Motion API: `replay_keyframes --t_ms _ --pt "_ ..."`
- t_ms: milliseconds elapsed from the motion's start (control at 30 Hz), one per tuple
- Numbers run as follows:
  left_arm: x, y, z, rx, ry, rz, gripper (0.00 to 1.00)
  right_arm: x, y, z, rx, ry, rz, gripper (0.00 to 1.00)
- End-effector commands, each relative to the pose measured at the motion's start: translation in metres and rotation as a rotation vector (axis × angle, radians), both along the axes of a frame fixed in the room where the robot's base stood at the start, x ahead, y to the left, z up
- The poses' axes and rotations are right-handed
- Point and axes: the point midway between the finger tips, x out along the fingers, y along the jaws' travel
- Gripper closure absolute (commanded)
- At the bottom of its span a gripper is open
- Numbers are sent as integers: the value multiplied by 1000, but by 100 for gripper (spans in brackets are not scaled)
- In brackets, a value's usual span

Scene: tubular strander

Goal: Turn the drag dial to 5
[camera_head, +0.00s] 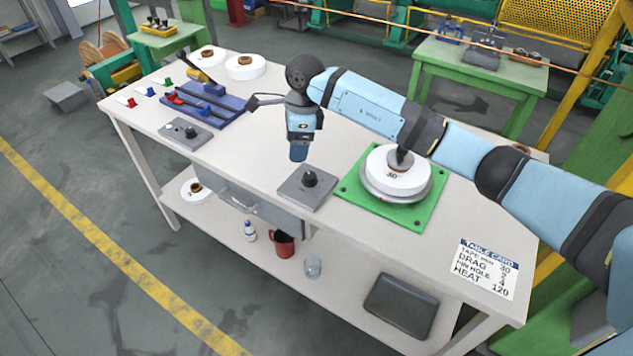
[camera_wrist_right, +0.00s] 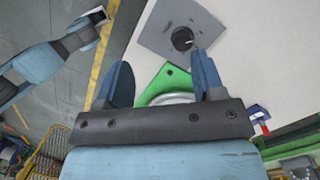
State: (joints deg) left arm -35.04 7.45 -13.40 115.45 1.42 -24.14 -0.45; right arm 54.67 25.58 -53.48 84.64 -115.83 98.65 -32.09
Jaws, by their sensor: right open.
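A black dial (camera_head: 309,178) stands on a square grey plate (camera_head: 300,194) near the front middle of the table. I take it for the drag dial. In the right wrist view the dial (camera_wrist_right: 183,39) shows a light pointer mark, but no scale can be read. My right gripper (camera_head: 298,156) points down, just behind and left of the dial in the head view. In the wrist view its two blue fingers (camera_wrist_right: 162,82) are apart with no object held, and the dial lies beyond them. My left arm's end (camera_wrist_right: 95,18) shows small at the wrist view's upper left; its fingers are unclear.
A green plate (camera_head: 349,193) with a white roll (camera_head: 392,181) stands right of the dial, under my right arm. A table card (camera_head: 485,268) lies at the right; its drag figure is too small to trust. A blue rack (camera_head: 214,108) and grey switch box (camera_head: 187,134) stand left.

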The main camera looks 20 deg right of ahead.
Motion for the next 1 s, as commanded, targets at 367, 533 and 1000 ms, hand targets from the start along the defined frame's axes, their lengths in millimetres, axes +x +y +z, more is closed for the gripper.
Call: replay_keyframes --t_ms 367,533,1000 --pt "2 -1 0 -3 -4 0 57 18 -32 -2 -166 -37 -4 38" --pt "2 -1 3 -2 -7 -1 57 17 -32 -37 -163 -37 -5 38" --pt "1 1 4 5 -9 -3 57 18 -31 -113 -161 -39 -4 38"
